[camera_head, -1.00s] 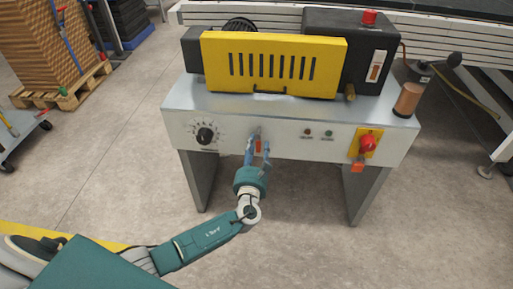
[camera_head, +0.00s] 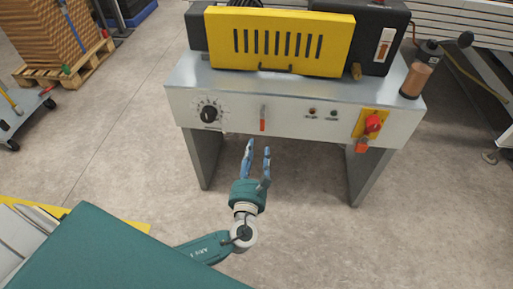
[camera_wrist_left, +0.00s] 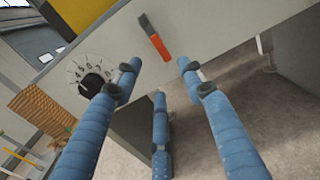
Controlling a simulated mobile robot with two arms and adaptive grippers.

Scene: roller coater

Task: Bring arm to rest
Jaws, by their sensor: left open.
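My left gripper (camera_head: 257,152) is in front of and below the front panel of the roller coater (camera_head: 285,108), apart from it. Its blue fingers are spread and empty, and they also show in the left wrist view (camera_wrist_left: 160,80). The orange-red lever (camera_head: 263,120) on the panel stands just above the fingertips in the head view. It also shows in the left wrist view (camera_wrist_left: 155,37), beyond the fingers. My right gripper is not in view.
The panel carries a black dial (camera_head: 208,113) and a red switch on a yellow plate (camera_head: 372,124). A yellow slotted cover (camera_head: 280,42) tops the machine. A copper-coloured bottle (camera_head: 418,75) stands at its right end. Bare floor (camera_head: 120,150) lies left of the machine.

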